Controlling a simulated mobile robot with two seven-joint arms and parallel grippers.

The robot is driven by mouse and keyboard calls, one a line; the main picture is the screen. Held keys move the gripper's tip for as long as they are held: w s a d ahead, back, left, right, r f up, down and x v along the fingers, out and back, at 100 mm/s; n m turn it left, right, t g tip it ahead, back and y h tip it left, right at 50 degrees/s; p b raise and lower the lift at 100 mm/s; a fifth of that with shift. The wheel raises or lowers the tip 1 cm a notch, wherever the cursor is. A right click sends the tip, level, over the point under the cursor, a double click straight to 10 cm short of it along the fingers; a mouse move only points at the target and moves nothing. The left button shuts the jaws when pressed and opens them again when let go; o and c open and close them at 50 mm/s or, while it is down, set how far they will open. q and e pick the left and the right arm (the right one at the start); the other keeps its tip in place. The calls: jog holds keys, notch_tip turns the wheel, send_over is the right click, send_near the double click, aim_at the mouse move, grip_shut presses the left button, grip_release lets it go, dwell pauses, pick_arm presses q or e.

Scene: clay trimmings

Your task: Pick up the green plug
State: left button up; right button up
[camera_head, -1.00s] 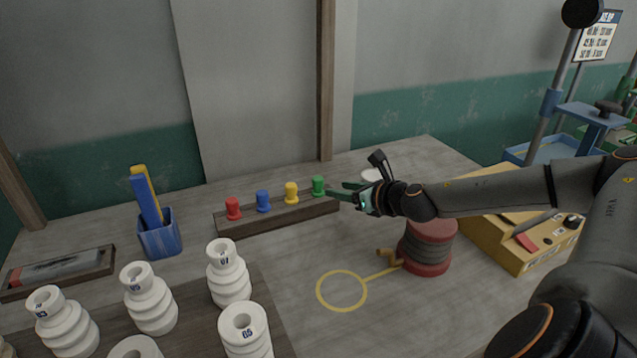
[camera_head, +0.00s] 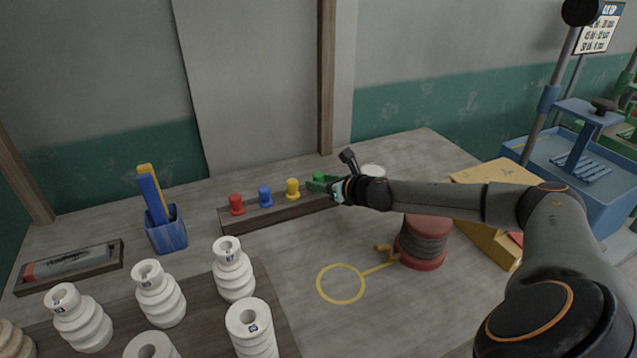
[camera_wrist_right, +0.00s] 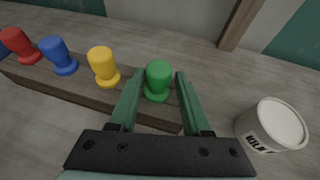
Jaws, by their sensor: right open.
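The green plug (camera_wrist_right: 158,80) stands upright at the right end of a wooden rack in the right wrist view. My right gripper (camera_wrist_right: 160,92) is open, with one finger on each side of the plug's lower part; I cannot tell whether either finger touches it. In the head view the green plug (camera_head: 319,177) shows only its top, and my right gripper (camera_head: 325,184) hides the rest. The wooden rack (camera_head: 275,212) also holds yellow, blue and red plugs. My left gripper is not in view.
The yellow plug (camera_wrist_right: 102,64) stands just left of the left finger. A white lidded tub (camera_wrist_right: 271,126) stands to the right. A red spool (camera_head: 424,240) is below my right forearm. White ribbed insulators (camera_head: 233,268) and a blue pen cup (camera_head: 166,234) are at left.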

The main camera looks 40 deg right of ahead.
jog(key=shift+x, duration=2.05)
jog(key=shift+a+r, duration=0.1)
jog(key=shift+r, duration=0.05)
grip_shut()
